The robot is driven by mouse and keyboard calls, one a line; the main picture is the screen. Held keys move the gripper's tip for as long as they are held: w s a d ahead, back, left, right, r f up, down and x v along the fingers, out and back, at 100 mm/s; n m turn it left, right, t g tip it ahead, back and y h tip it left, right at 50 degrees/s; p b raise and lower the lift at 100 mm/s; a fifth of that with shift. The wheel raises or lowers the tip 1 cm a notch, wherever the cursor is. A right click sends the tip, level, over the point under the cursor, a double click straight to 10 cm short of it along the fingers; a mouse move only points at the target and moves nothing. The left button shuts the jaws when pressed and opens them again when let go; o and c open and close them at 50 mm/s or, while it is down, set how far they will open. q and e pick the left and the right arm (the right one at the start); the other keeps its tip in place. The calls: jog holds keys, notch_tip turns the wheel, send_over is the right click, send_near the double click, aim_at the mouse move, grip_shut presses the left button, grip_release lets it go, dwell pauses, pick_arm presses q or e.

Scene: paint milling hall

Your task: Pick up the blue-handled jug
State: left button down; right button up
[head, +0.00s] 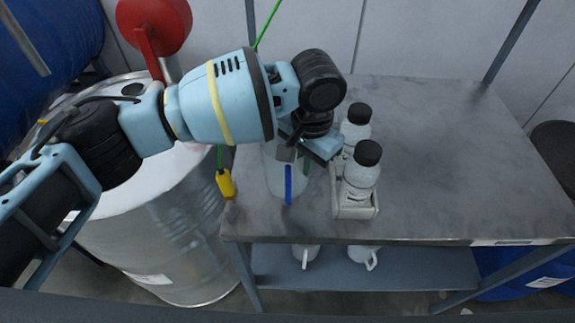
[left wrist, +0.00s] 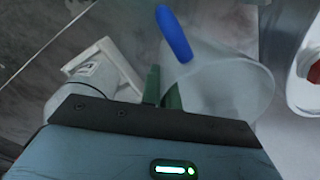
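The jug (head: 273,172) is a translucent vessel with a blue handle (head: 288,186), standing near the table's left front edge. In the left wrist view the jug's wide mouth (left wrist: 232,92) and the blue handle (left wrist: 174,34) show just beyond the fingers. My left gripper (head: 297,160) is above the jug at its handle side, pointing down. Its two greenish fingers (left wrist: 162,92) stand slightly apart, with a gap between them, close to the jug. I cannot tell whether they touch it. The gripper hides part of the jug in the head view. My right gripper is not in view.
Right of the jug, a pale tray (head: 352,211) holds a black-capped bottle (head: 361,178); another bottle (head: 356,125) stands behind it. A large metal drum (head: 160,235) is left of the table. The table's right part (head: 460,160) is clear. White jugs (head: 364,254) sit on the lower shelf.

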pick_arm(q)
notch_tip(320, 180, up, 10)
jog(key=shift+p, duration=0.4)
